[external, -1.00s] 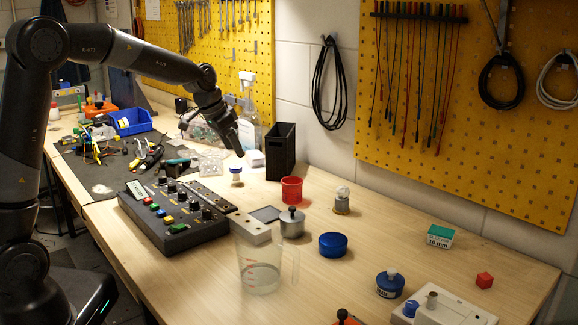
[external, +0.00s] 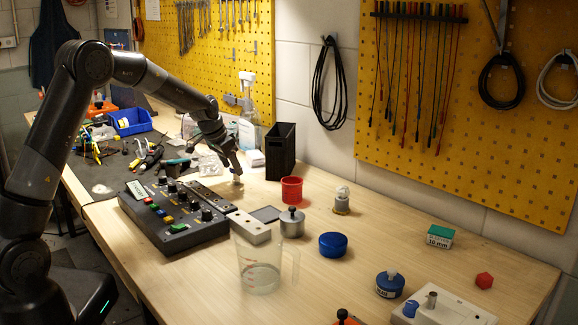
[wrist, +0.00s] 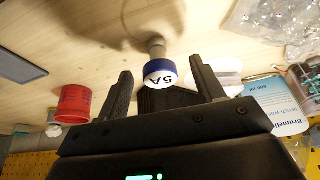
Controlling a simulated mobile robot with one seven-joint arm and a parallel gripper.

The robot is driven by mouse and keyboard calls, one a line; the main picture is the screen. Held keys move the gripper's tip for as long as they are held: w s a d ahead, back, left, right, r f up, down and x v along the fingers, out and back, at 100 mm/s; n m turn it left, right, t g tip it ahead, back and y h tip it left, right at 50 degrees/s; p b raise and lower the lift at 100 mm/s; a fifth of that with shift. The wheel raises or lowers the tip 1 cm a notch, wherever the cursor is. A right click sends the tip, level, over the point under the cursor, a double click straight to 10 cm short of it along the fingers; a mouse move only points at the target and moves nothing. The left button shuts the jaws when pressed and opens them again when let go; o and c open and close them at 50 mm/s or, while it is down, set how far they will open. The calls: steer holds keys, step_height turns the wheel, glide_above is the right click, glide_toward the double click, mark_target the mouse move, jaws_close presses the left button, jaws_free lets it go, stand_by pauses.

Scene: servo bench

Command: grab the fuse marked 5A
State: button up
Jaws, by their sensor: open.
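The fuse marked 5A (wrist: 160,74) has a white top face with a blue rim and stands upright on the bench. Its lettering appears upside down in the wrist view. My gripper (wrist: 161,66) is open, with one finger on each side of the fuse and visible gaps between. I cannot tell whether the fingertips reach down past its top. In the external view my gripper (external: 237,172) is low over the fuse and hides most of it.
A red cup (external: 291,189) and a black bin (external: 280,151) stand to the right of the gripper. A control box with knobs (external: 175,212) lies in front.

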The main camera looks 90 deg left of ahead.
steer(key=x, duration=0.4)
steer(key=shift+w, duration=0.1)
steer(key=c, duration=1.1)
